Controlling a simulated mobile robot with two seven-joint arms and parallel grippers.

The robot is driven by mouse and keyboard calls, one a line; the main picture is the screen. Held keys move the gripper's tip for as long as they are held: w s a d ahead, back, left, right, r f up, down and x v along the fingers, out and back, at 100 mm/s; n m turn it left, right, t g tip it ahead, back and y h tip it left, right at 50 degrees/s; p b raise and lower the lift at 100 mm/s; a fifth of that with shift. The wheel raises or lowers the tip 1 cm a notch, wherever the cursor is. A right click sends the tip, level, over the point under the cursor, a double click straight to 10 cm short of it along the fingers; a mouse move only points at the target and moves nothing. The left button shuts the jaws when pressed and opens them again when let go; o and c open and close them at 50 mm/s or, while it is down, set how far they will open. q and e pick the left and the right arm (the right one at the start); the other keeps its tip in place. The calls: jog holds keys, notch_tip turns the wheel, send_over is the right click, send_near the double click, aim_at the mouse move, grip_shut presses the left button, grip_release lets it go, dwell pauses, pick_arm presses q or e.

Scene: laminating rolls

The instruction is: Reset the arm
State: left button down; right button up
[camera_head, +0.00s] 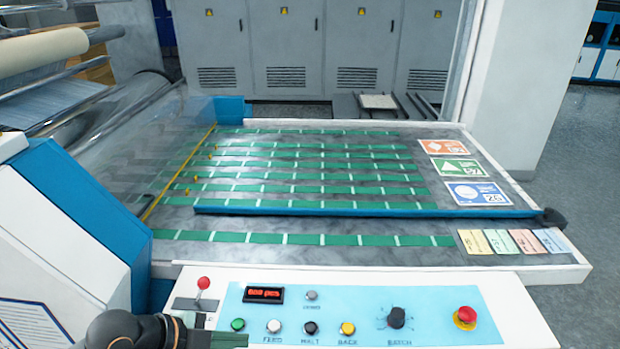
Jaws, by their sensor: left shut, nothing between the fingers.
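My left gripper (238,341) is low at the bottom left of the head view, in front of the control panel (370,300). Its dark wrist comes in from the bottom edge, and the gripper points right. It is shut and holds nothing. The frame's bottom edge cuts off part of the arm. My right gripper is not in view.
A red-knobbed lever (203,283) rises just behind my left gripper. The panel carries several buttons, a black dial (396,317) and a red stop button (465,316). Behind lies the machine bed with green strips and a blue bar (370,211).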

pick_arm(q)
jog(key=s+d+r+n+t+h, duration=0.2)
jog(key=d+r+n+t+h, duration=0.15)
jog(key=d+r+h, duration=0.35)
jog(key=w+a+f+n+t+y, duration=0.1)
jog(key=a+f+n+t+y, duration=0.7)
jog(key=n, duration=0.3)
jog(key=s+a+f+n+g+y, duration=0.1)
jog(key=s+f+n+g+y, duration=0.1)
jog(key=s+f, duration=0.4)
jog(key=s+a+f+n+g+y, duration=0.1)
jog(key=s+f+g, duration=0.4)
jog(key=f, duration=0.7)
jog(key=shift+s+a+n+y, duration=0.35)
jog(key=shift+s+y, duration=0.3)
jog(key=shift+y, duration=0.05)
jog(key=shift+f, duration=0.1)
